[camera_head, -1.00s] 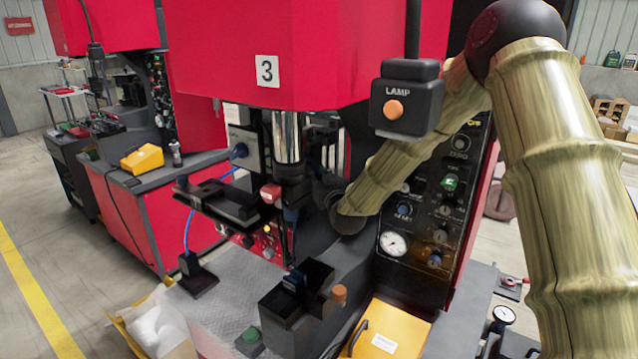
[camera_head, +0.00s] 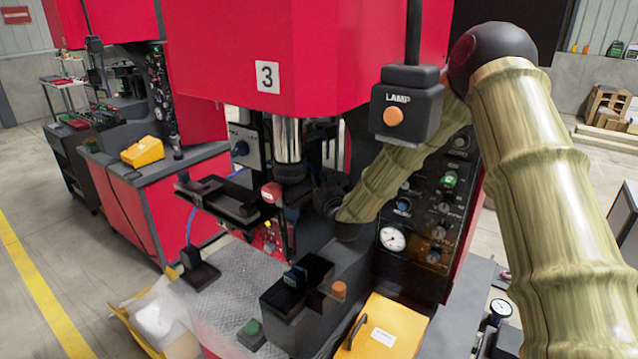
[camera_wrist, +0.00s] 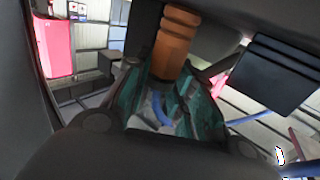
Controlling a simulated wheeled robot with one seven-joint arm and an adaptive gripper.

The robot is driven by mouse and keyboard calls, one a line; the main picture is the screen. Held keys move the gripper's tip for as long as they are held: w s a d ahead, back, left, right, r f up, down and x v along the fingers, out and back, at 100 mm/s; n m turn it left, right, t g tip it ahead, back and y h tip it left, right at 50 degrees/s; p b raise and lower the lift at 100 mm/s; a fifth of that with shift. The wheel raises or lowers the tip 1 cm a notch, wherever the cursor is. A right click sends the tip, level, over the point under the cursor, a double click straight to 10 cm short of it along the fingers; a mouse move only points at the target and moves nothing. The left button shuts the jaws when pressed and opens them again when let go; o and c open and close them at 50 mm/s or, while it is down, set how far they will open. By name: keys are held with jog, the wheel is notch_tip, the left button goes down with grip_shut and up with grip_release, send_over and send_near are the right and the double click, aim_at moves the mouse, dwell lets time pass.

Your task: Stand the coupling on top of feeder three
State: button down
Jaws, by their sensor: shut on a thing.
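The coupling appears to be the orange-brown, ridged piece (camera_wrist: 175,45) at the top middle of the wrist view. My gripper (camera_wrist: 165,105), with teal inner faces, is shut on it; its far end is out of the picture. In the head view my forearm reaches behind the lamp box, and its dark end (camera_head: 335,200) is among the dark parts under the red machine head. The fingers and the coupling cannot be made out there. The red machine marked 3 (camera_head: 267,76) fills the middle; I cannot tell which part is the feeder's top.
A lamp box (camera_head: 406,103) hangs before my forearm. A metal cylinder (camera_head: 288,140) and a dark ledge (camera_head: 228,200) are close to my gripper. Below are a black block (camera_head: 297,287), an orange knob (camera_head: 339,289) and a yellow box (camera_head: 388,325). Open floor lies at left.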

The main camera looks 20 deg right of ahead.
jog(key=c, duration=1.2)
grip_release()
jog(key=shift+d+f, duration=0.1)
jog(key=shift+r+p, duration=0.3)
jog(key=shift+p, duration=0.05)
jog(key=s+b, duration=0.5)
jog(key=s, duration=0.7)
jog(key=shift+d+f+b, duration=0.15)
jog(key=shift+d+b, duration=0.05)
jog(key=shift+b, duration=0.2)
